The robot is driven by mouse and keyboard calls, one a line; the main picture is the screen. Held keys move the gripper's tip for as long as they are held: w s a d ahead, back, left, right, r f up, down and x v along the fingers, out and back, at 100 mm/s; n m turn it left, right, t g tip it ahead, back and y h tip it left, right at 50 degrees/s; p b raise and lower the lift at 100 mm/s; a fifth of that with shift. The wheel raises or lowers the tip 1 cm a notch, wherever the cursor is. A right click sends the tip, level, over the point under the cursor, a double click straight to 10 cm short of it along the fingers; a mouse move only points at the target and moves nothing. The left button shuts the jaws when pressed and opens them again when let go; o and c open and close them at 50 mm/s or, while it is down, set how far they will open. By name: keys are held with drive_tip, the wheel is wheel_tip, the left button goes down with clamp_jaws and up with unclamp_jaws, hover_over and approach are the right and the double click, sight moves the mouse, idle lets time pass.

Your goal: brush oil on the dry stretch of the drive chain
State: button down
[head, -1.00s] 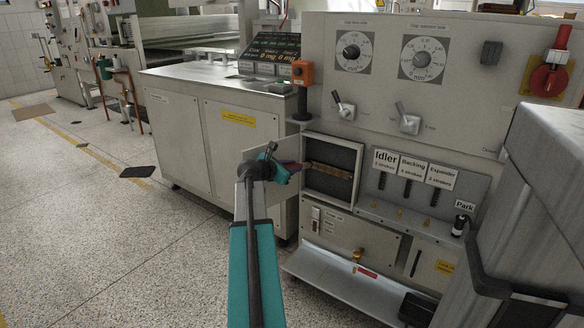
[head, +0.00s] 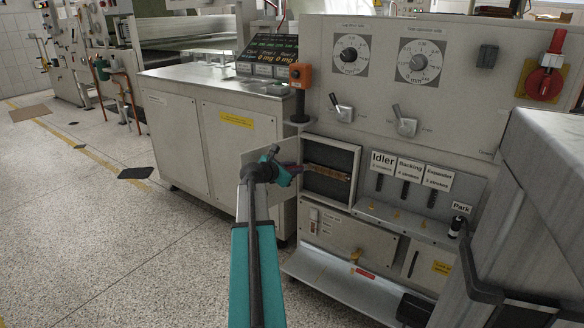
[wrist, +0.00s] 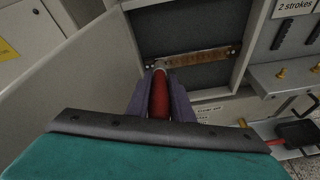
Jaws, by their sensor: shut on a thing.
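The drive chain (head: 328,172) is a brownish strip running across a dark, open recess in the machine's front panel. In the wrist view the chain (wrist: 205,56) runs left to right across the recess. My gripper (head: 297,169) is at the recess's left side. In the wrist view its purple fingers (wrist: 160,100) are shut on the red handle of a brush (wrist: 160,92). The brush points away from me, and its pale tip is at the chain's left end. Whether the tip touches the chain, and which stretch is dry, I cannot tell.
An open door panel (wrist: 75,85) stands left of the recess. Right of it is a shelf with slots labelled Idler (head: 383,160), Backing and Expander, and a Park holder (head: 455,228) with a dark item. Control dials (head: 419,60) sit above. Open floor lies left.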

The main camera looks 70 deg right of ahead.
drive_tip(key=shift+s+a+p, duration=0.25)
drive_tip(key=shift+s+p, duration=0.15)
drive_tip(key=shift+s, duration=0.35)
drive_tip(key=shift+s+a+p, duration=0.2)
drive_tip(key=shift+s+p, duration=0.2)
drive_tip(key=shift+s, duration=0.3)
drive_tip(key=shift+p, duration=0.5)
drive_tip(key=shift+d, duration=0.1)
drive_tip(key=shift+w+d+p, duration=0.3)
drive_tip(key=shift+w, duration=0.65)
drive_tip(key=shift+w+d+p, duration=0.25)
drive_tip(key=shift+w+p, duration=0.05)
drive_tip(key=shift+w, duration=0.65)
drive_tip(key=shift+w+a+p, duration=0.25)
drive_tip(key=shift+a+p, duration=0.05)
drive_tip(key=shift+a, duration=0.7)
drive_tip(key=shift+w+a+p, duration=0.25)
drive_tip(key=shift+a+p, duration=0.05)
drive_tip(key=shift+a, duration=0.65)
drive_tip(key=shift+w+a+p, duration=0.25)
drive_tip(key=shift+a+p, duration=0.05)
drive_tip(key=shift+a, duration=0.7)
